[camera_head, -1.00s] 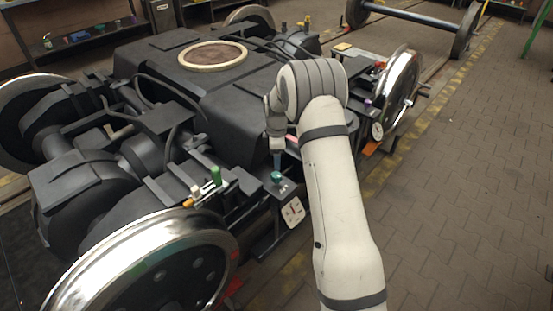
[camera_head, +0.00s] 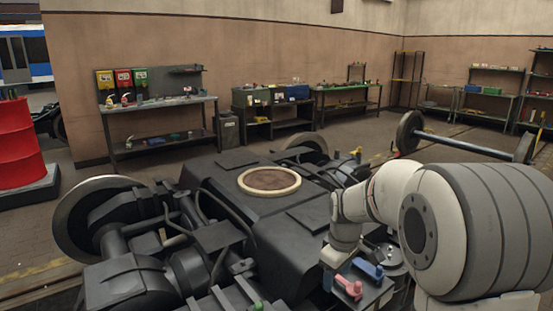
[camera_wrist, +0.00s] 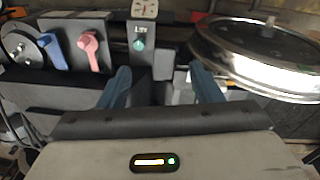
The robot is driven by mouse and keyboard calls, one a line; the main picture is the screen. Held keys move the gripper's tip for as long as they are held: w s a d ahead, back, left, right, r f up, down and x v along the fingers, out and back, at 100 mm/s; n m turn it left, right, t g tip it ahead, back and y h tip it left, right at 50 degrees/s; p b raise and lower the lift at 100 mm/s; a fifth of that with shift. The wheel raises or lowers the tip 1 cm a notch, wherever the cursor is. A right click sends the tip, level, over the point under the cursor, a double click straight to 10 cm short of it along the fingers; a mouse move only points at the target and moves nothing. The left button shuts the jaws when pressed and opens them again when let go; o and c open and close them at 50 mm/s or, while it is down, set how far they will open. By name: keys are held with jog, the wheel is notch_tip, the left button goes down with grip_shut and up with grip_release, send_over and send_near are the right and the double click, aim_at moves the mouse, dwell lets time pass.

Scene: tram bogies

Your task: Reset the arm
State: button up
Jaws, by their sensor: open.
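My arm (camera_head: 455,225) reaches in from the right in the head view, bent over the near side of the dark bogie (camera_head: 290,225). In the wrist view my gripper (camera_wrist: 161,88) has its two blue-grey fingers wide apart, with nothing between them. Beyond the fingers are a teal knob (camera_wrist: 139,44) below a white dial gauge (camera_wrist: 145,9), a pink lever (camera_wrist: 91,50) and a blue lever (camera_wrist: 53,51). The pink lever (camera_head: 348,287) and blue lever (camera_head: 368,270) also show in the head view, below my wrist.
A shiny wheel (camera_wrist: 262,62) lies at the right in the wrist view. A loose wheelset (camera_head: 465,142) stands at the back right. A workbench (camera_head: 160,105) with tools lines the back wall. A red barrel (camera_head: 18,143) stands at the left.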

jog(key=s+r+m+p, duration=0.3)
jog(key=s+r, duration=0.3)
jog(key=s, duration=0.5)
jog(key=s+r+m+t+p, duration=0.1)
jog(key=s+r+m+p, duration=0.3)
jog(key=s, duration=0.7)
notch_tip(320, 180, up, 2)
jog(key=shift+s+r+m, duration=0.2)
jog(key=shift+s+m, duration=0.1)
jog(key=shift+m, duration=0.6)
